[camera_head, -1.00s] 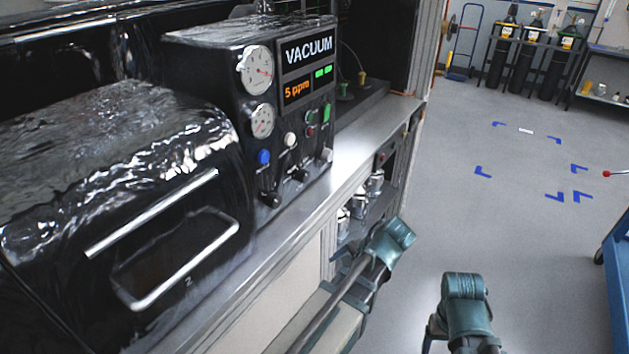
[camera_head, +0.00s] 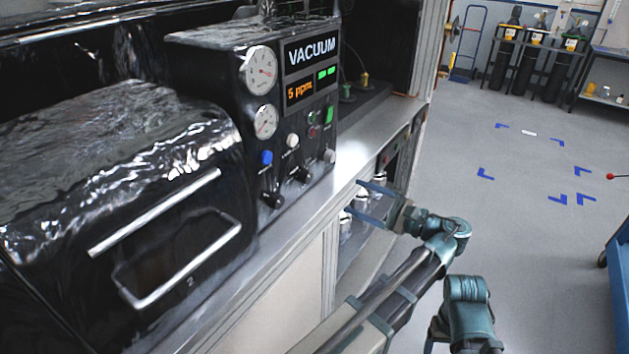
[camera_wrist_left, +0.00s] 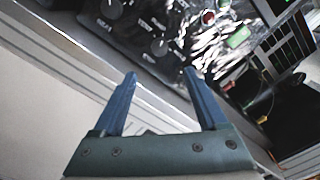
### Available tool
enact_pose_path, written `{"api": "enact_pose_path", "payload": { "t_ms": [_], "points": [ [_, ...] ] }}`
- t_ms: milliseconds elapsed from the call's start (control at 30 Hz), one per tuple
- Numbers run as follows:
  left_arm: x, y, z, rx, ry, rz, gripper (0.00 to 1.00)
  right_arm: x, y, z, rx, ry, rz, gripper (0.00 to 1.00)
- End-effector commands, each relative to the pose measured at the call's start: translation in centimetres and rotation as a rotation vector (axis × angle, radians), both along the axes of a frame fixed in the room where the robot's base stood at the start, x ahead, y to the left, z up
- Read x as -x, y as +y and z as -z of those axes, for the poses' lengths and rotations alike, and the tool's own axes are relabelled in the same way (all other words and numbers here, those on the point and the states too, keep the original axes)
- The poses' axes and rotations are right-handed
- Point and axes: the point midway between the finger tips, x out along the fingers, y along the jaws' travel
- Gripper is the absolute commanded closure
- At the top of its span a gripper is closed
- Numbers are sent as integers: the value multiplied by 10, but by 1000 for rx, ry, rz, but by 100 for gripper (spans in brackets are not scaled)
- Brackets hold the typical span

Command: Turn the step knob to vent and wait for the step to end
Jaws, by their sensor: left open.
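The black control box (camera_head: 225,110) has a panel reading VACUUM and a display (camera_head: 300,90) showing 5 ppm in orange, with green bars beside it. Three knobs sit along its lower front: a left one (camera_head: 272,199), a middle one (camera_head: 303,174) and a right one (camera_head: 329,156). Their labels are too small to read, so I cannot tell which is the step knob. My left gripper (camera_head: 355,197) is open and empty, in front of the counter edge and below the panel, apart from the knobs. In the left wrist view a knob (camera_wrist_left: 160,47) shows beyond its fingertips. My right gripper is out of view.
A chamber door with a metal handle (camera_head: 185,262) stands left of the box. The steel counter edge (camera_head: 352,160) runs below the panel. A blue cart (camera_head: 615,250) is at right; the floor between is clear.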

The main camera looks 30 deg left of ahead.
Motion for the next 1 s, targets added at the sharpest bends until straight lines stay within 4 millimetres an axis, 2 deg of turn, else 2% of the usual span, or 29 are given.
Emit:
{"api": "enact_pose_path", "payload": {
  "t_ms": [167,400,600,800,1000],
  "points": [
    [0,25,0,1,-1,-4,25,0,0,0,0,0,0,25],
    [-4,75,0,2,-2,-5,25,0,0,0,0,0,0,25],
    [-7,109,1,3,-2,-3,25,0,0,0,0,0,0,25],
    [-10,129,1,2,-2,-1,25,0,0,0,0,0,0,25],
    [-10,135,1,3,-2,0,25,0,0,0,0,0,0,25]
  ]
}}
